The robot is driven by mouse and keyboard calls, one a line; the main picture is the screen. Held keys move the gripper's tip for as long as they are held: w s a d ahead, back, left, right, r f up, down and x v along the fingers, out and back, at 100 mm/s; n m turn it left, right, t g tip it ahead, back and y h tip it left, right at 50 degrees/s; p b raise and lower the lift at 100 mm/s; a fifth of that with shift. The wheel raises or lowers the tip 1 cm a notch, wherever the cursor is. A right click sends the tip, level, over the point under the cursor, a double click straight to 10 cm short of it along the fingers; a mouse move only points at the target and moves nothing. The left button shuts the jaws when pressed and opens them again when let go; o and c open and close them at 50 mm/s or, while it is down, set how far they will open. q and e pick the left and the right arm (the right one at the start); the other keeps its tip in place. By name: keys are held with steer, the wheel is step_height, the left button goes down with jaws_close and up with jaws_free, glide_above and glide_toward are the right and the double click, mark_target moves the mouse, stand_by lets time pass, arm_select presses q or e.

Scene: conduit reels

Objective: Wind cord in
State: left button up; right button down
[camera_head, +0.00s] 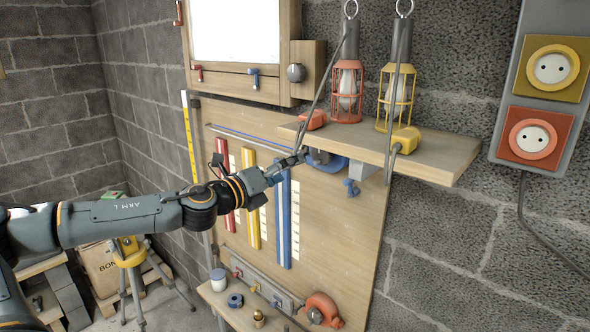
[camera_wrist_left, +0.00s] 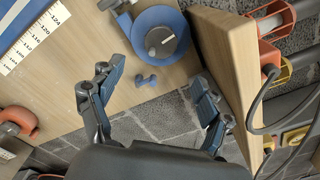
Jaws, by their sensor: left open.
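My left gripper (camera_head: 287,166) reaches in from the left, in front of the wooden board and by the shelf's left end. In the left wrist view my left gripper (camera_wrist_left: 155,97) is open, with nothing between its fingers. Beyond the fingertips is a blue reel (camera_wrist_left: 174,21) with a grey hub, and a small blue knob (camera_wrist_left: 146,80). The reel (camera_head: 327,163) is partly hidden behind the gripper and shelf in the head view; the knob (camera_head: 351,187) hangs lower right. Dark cords (camera_head: 392,100) run down past the caged lamps; one cord (camera_wrist_left: 250,110) loops beside the shelf. My right gripper is not in view.
Yellow and red sockets (camera_head: 533,139) are at the right. Coloured rails (camera_head: 283,225) stand on the board (camera_head: 325,235). A lower ledge (camera_head: 222,299) holds small parts.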

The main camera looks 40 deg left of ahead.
arm_select(q)
steer(key=shift+w+f, duration=0.1)
